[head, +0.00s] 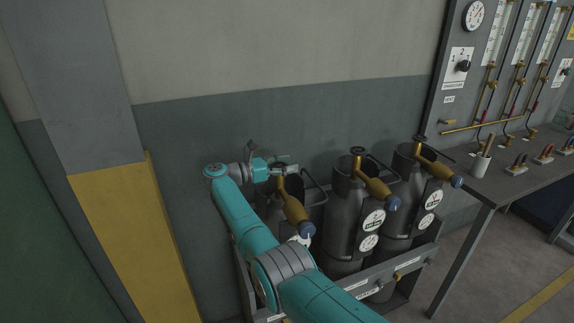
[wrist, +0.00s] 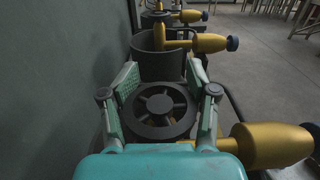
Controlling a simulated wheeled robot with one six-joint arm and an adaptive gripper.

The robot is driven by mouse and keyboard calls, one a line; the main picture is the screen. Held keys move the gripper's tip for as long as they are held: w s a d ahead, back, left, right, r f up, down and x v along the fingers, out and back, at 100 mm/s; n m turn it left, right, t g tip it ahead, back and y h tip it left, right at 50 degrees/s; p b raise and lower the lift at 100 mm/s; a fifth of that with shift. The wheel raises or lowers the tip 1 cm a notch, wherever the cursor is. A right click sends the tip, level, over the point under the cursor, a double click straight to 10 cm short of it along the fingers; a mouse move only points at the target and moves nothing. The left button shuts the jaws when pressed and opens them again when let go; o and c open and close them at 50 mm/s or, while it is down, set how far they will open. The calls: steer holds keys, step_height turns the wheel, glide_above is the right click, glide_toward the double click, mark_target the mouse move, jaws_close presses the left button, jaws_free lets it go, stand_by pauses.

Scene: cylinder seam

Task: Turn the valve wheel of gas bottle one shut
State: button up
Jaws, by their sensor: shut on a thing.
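The black spoked valve wheel (wrist: 160,104) lies flat between the two fingers of my gripper (wrist: 161,82) in the wrist view. The fingers are closed on its rim from both sides. In the head view my gripper (head: 282,168) is at the top of the leftmost dark gas bottle (head: 271,212), and it largely hides the wheel there. This bottle's brass valve body and regulator (head: 294,208) stick out towards the front right, and the regulator also shows in the wrist view (wrist: 268,146). My arm covers much of the bottle. I cannot read a number on it.
Two more dark bottles, a middle one (head: 343,214) and a right one (head: 407,172), stand to the right with their own wheels and regulators. A rack rail (head: 385,272) runs in front. The wall (head: 210,130) is close behind. A bench (head: 505,178) stands at right.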

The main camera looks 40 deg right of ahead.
steer(key=shift+a+f, duration=0.1)
steer(key=shift+a, duration=0.05)
steer(key=o, duration=1)
steer(key=v, duration=0.6)
steer(key=shift+w, duration=0.2)
steer(key=shift+a, duration=0.7)
steer(key=shift+w, duration=0.1)
